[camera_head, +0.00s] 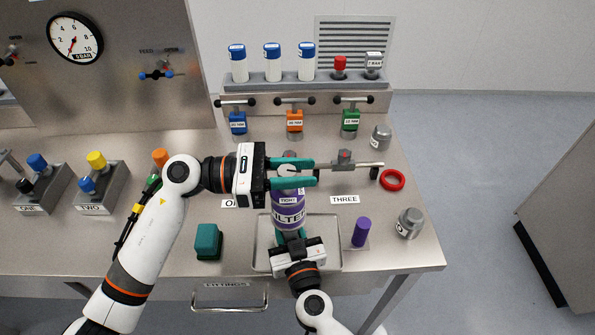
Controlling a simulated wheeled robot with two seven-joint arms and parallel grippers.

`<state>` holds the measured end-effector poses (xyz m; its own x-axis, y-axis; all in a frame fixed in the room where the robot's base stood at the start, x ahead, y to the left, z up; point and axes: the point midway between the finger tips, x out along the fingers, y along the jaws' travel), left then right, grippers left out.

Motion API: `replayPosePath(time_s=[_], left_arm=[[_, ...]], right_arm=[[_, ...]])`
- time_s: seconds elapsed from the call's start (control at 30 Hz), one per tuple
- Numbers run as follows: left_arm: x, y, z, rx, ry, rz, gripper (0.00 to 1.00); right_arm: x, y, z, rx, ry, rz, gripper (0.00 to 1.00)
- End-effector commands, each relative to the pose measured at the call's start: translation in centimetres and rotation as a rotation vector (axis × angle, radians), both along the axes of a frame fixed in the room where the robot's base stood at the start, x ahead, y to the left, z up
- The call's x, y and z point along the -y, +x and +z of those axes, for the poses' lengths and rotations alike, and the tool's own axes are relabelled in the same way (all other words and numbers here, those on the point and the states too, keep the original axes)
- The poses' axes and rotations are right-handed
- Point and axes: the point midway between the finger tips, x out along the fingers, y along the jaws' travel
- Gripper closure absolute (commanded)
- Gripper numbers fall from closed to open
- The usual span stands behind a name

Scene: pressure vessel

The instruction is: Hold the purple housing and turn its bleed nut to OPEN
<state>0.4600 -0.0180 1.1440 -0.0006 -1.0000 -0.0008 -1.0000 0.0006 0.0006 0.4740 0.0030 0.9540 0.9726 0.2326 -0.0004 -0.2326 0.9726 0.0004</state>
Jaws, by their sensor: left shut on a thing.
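The purple housing (289,217) stands upright over a shallow tray (330,262) in the head view, with a FILTER label and a TIGHT label near its top. My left gripper (294,173) comes in from the left at the top of the housing. Its teal fingers are shut on a pale part there, which looks like the bleed nut; the fingers partly hide it. My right gripper (291,238) comes up from below, its teal fingers at the lower part of the housing. Its hold there is mostly hidden.
A pale rod with a grey block (343,158) extends right of my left gripper. A red ring (393,180), grey caps (410,222), a purple cylinder (361,231) and a teal block (207,241) stand around. Small valves (295,120) and a bottle rack (300,80) line the back.

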Motion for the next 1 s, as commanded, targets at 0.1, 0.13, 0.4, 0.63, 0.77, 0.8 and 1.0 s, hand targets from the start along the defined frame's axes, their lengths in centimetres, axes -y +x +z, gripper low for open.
replayPosePath(time_s=[0.1, 0.13, 0.4, 0.63, 0.77, 0.8, 1.0], left_arm=[[-0.06, 0.09, -0.21, -0.001, 0.006, 0.08, 0.93], [-0.05, 0.1, -0.18, 0.0, 0.005, 0.097, 0.93], [-0.07, 0.38, -0.21, -0.001, 0.006, 0.216, 0.93], [-0.13, 0.46, -0.15, 0.0, 0.002, 0.251, 0.93], [-0.13, 0.47, -0.14, 0.0, 0.002, 0.253, 0.93], [-0.13, 0.47, -0.15, 0.0, 0.002, 0.253, 0.93], [-0.12, 0.47, -0.15, -0.001, 0.001, 0.252, 0.67]], right_arm=[[0.01, -0.02, -0.03, 0.0, -0.001, 0.0, 1.0], [0.01, -0.02, -0.03, 0.0, -0.001, 0.0, 1.0], [0.01, -0.02, -0.02, 0.0, -0.002, 0.0, 1.0], [0.01, -0.02, -0.01, 0.0, -0.001, 0.0, 1.0], [0.01, -0.02, -0.01, 0.0, -0.001, 0.0, 1.0], [0.01, -0.02, -0.01, 0.0, -0.001, -0.001, 1.0], [0.02, -0.01, -0.01, 0.0, 0.0, -0.001, 1.0]])
